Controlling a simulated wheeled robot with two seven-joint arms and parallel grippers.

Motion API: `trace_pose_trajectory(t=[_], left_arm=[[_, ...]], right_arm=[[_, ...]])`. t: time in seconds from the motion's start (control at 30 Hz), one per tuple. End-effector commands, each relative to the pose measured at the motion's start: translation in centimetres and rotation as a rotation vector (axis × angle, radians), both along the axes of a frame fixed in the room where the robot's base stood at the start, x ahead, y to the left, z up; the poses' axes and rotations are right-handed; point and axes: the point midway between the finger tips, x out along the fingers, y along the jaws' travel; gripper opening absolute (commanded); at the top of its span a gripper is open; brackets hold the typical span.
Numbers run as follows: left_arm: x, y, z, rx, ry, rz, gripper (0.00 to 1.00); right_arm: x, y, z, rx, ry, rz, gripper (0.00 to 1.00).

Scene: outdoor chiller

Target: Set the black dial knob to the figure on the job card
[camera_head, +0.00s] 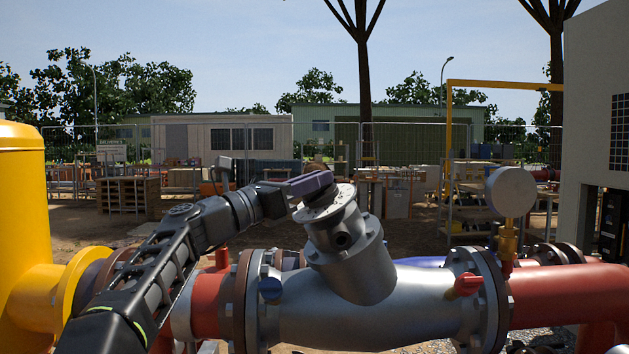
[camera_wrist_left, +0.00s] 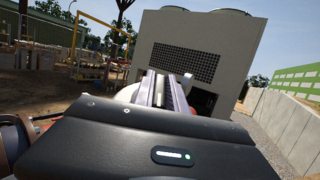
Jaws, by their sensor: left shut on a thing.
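The left gripper (camera_head: 312,184) is at the top of the slanted grey valve neck, with its jaws shut on the black dial knob (camera_head: 318,198). The jaws cover most of the knob, and I cannot read its setting. A pale dial face (camera_head: 343,197) shows around it on the neck's end. In the left wrist view the gripper's fingers (camera_wrist_left: 165,90) point away from the camera, and the knob is hidden. The right gripper is not in view. I cannot make out a job card in either view.
The grey valve body (camera_head: 350,308) sits between bolted flanges on a red pipe (camera_head: 570,294). A yellow vessel (camera_head: 25,220) is at left. Open air lies above the valve.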

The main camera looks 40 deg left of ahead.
Motion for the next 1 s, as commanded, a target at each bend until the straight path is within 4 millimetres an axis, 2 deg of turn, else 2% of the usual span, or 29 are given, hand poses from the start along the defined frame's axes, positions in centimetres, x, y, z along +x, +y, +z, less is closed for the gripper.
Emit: trace_pose_trajectory(t=[0.03, 0.07, 0.3, 0.67, 0.77, 1.0], left_arm=[[0.0, 0.0, 0.0, -0.001, -0.001, 0.001, 0.0], [0.0, 0.0, 0.0, -0.001, -0.001, 0.001, 0.18], [0.0, 0.0, 0.0, -0.001, 0.0, 0.001, 0.38], [-0.5, 0.2, -0.1, -0.002, 0.0, 0.002, 0.38], [-1.3, 0.5, -0.4, -0.002, 0.0, 0.003, 0.38], [-5.0, 1.8, -1.5, -0.002, -0.001, 0.003, 0.38]], right_arm=[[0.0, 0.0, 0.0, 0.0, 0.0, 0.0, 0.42], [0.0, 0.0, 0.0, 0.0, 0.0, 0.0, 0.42], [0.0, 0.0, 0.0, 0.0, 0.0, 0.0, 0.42], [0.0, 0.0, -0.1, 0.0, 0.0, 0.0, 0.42], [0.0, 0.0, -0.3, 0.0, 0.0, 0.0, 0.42], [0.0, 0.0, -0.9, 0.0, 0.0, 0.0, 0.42]])
